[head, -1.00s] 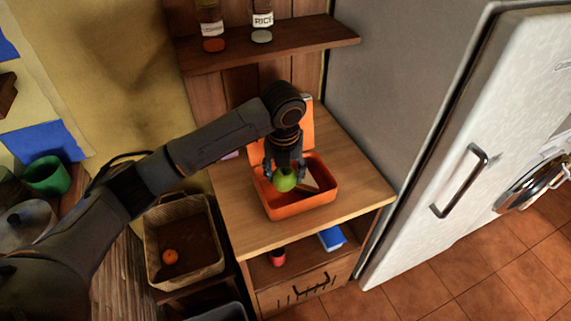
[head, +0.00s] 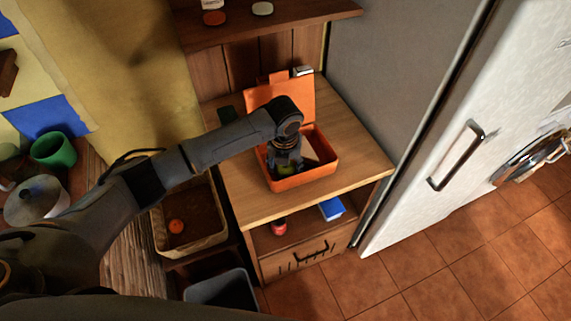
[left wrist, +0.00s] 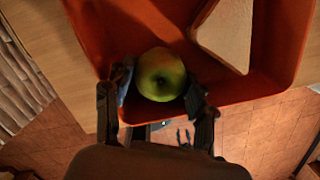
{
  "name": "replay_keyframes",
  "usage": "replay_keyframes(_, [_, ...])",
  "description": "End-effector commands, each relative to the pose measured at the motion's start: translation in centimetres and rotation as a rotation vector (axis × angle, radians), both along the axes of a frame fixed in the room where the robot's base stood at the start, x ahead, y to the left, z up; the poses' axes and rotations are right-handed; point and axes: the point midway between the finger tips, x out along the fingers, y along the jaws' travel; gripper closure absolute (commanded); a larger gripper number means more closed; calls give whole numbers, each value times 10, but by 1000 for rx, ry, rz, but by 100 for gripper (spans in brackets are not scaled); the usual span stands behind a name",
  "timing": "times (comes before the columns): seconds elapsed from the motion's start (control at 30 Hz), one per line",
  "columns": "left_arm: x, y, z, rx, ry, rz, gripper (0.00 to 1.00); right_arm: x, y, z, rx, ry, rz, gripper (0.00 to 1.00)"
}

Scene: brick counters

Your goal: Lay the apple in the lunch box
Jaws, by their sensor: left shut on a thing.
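The green apple (left wrist: 160,75) is between the fingers of my left gripper (left wrist: 158,100) in the left wrist view. In the head view my left gripper (head: 285,163) points down into the open orange lunch box (head: 305,181), at its left part. The gripper is shut on the apple, inside the box walls; I cannot tell whether the apple touches the floor of the box. In the head view the apple (head: 285,170) is mostly hidden by the gripper. A slice of bread (left wrist: 224,34) lies in the box to the right of the apple. My right gripper is not in view.
The lunch box's raised lid (head: 290,98) stands behind it on the wooden counter (head: 352,135). A fridge (head: 460,130) is at the right. A shelf (head: 270,30) hangs above the counter.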

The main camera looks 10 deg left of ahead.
Motion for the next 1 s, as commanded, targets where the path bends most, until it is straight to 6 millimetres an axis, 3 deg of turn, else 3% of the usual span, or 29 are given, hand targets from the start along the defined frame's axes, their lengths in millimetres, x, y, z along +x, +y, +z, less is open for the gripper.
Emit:
replay_keyframes(0.2, [0, 0, -4, 0, 0, 1, 78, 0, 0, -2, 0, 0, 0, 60])
replay_keyframes(0.23, [0, 0, -3, 0, 0, 0, 39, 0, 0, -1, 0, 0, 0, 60])
replay_keyframes(0.27, [0, 0, -3, 0, 0, 0, 35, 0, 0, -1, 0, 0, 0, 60])
replay_keyframes(0.67, [0, 0, 3, 0, -1, 1, 35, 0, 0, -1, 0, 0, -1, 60])
replay_keyframes(0.77, [-1, 0, 17, -1, -4, 1, 35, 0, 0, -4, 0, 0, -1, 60])
replay_keyframes(1.0, [-7, -1, 68, -1, -5, -1, 35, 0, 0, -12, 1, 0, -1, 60])
